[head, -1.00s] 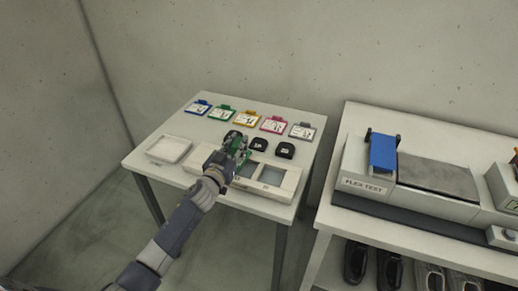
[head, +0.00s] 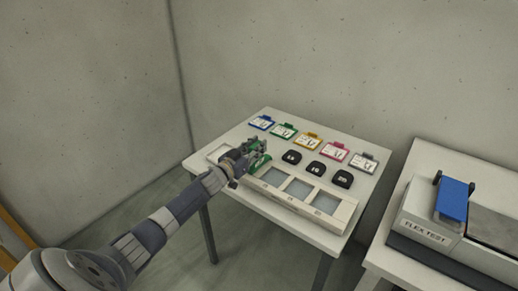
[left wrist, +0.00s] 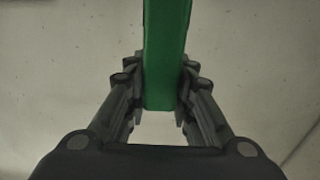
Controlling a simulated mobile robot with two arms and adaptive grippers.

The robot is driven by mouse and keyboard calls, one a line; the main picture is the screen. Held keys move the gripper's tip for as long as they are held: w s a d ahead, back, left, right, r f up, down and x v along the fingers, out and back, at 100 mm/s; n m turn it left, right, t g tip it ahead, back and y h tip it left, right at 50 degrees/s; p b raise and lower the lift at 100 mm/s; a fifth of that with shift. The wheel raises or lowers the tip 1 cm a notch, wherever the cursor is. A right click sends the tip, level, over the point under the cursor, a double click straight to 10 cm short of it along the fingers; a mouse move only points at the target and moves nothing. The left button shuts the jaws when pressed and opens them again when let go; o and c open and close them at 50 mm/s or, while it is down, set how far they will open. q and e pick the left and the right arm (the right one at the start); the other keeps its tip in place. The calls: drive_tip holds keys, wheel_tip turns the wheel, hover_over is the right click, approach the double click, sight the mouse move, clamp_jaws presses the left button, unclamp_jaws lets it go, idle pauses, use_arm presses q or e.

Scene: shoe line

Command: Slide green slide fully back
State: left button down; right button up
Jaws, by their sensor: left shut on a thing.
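My left gripper (head: 256,153) is shut on a green piece (head: 260,162), which I take for the green slide. In the left wrist view the green bar (left wrist: 166,60) runs up between the fingers, with a plain pale background behind it. In the head view the gripper is over the left part of a long pale holder (head: 330,205) with grey square windows. The gripper hides part of this holder, and I cannot tell whether the green piece touches it. My right gripper is not in view.
A partly hidden pale tray (head: 217,152) is at the left. A flex test machine (head: 425,226) stands at right.

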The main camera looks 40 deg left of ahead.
use_arm(q)
drive_tip(key=shift+a+r, duration=0.15)
drive_tip(key=shift+a, duration=0.1)
drive_tip(key=c, duration=1.4)
unclamp_jaws()
drive_tip(key=shift+o, duration=0.2)
drive_tip(key=shift+a, duration=0.1)
drive_tip(key=shift+s+f, duration=0.25)
drive_tip(key=shift+s, duration=0.2)
drive_tip(key=s, duration=1.1)
drive_tip(key=shift+a, duration=0.15)
